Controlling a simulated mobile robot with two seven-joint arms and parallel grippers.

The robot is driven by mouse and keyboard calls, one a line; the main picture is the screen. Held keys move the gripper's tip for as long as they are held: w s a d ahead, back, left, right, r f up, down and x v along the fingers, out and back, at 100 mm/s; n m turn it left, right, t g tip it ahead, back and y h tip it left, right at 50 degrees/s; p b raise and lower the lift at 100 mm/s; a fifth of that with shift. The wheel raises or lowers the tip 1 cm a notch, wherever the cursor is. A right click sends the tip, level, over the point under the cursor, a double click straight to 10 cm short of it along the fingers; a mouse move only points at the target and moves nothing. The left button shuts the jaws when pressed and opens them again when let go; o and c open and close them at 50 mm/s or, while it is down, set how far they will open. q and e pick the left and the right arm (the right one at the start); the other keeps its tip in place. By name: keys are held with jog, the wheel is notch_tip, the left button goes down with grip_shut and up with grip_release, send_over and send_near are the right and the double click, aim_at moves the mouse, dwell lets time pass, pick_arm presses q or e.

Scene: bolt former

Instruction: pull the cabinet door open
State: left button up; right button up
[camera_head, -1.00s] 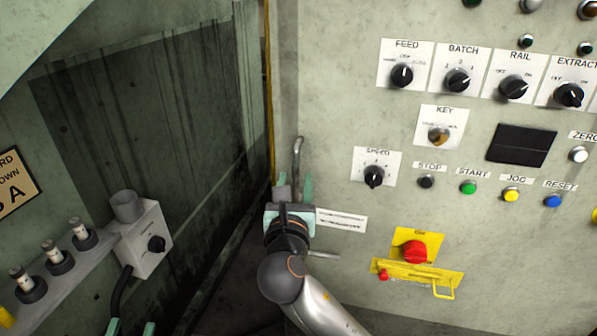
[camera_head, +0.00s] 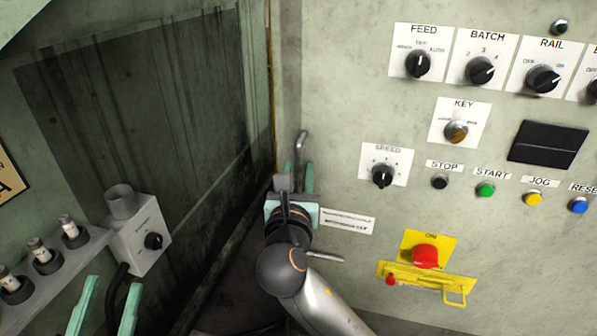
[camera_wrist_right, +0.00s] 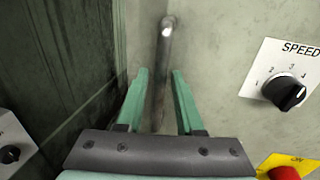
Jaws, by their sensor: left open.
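The cabinet door (camera_head: 345,100) is the pale green panel with controls on the right of the head view, and it looks shut. Its grey bar handle (camera_head: 299,145) stands upright near the panel's left edge. The handle also shows in the right wrist view (camera_wrist_right: 165,45). My right gripper (camera_head: 295,177) is at the handle's lower part. In the wrist view its teal fingers (camera_wrist_right: 160,88) are apart on either side of the bar, with gaps showing. The handle's lower end is hidden behind the gripper. My left gripper (camera_head: 108,295) is open and empty at the lower left.
Knobs, buttons and a red emergency stop (camera_head: 425,256) on a yellow plate stick out from the panel. A grey switch box (camera_head: 140,235) and a ledge with several posts (camera_head: 72,232) stand at the left, near my left gripper. A dark recess (camera_head: 150,110) lies behind.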

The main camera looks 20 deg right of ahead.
grip_shut()
dwell(1.1)
